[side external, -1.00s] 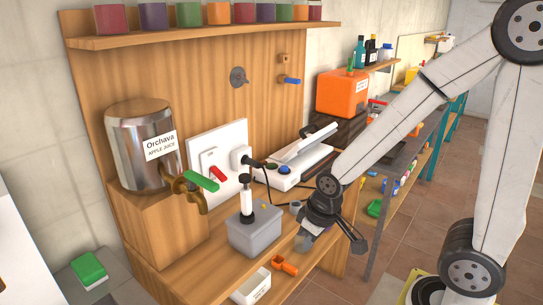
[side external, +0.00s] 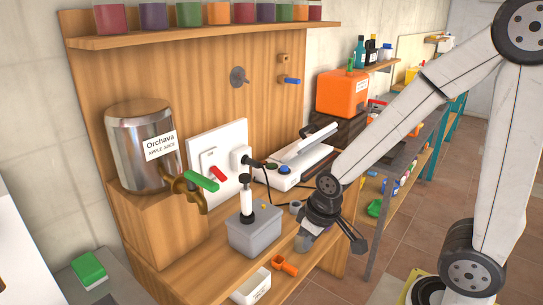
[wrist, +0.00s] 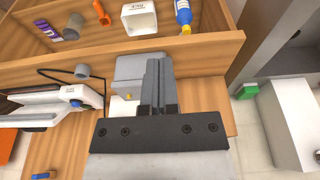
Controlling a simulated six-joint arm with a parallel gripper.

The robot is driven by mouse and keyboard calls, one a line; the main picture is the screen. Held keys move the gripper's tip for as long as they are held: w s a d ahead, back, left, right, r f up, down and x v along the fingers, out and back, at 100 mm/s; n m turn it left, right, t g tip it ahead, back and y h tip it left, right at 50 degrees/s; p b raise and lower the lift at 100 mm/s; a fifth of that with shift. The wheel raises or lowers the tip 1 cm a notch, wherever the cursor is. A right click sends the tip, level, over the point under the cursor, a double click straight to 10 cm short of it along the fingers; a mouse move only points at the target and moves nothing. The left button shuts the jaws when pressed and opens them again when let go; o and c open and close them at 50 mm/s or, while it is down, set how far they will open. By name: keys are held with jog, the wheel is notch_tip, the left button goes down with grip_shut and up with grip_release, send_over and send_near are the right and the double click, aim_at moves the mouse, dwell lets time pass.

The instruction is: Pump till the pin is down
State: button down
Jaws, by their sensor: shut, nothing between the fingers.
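The pump is a grey box (side external: 255,238) with an upright white cylinder (side external: 246,204) topped by a black knob (side external: 245,179). It stands on the wooden bench. A small yellow pin (side external: 264,206) shows at the top of the box; how far it sticks up is too small to tell. My gripper (side external: 303,243) is to the right of the box, pointing down, apart from the knob. In the wrist view my gripper's fingers (wrist: 157,82) are together and empty. They cover part of the grey box (wrist: 130,68) and hide the cylinder. The yellow pin (wrist: 129,97) shows left of them.
A metal juice dispenser (side external: 140,150) with a green-handled tap (side external: 200,181) stands left of the pump. A white appliance (side external: 295,165) with a cable is behind. An open drawer in front holds a white container (side external: 250,287) and an orange part (side external: 285,265).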

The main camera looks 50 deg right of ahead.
jog(key=w+d+r+m+t, duration=0.1)
jog(key=w+r+m+t, duration=0.25)
jog(key=w+r, duration=0.65)
notch_tip(320, 180, up, 8)
jog(key=m+t+y, duration=0.1)
jog(key=m+t, duration=0.2)
jog(key=m, duration=0.1)
send_over(247, 177)
jog(key=shift+r, duration=0.2)
jog(key=shift+f, duration=0.15)
jog(key=shift+f, duration=4.2)
jog(key=shift+f, duration=0.2)
jog(key=shift+f, duration=0.3)
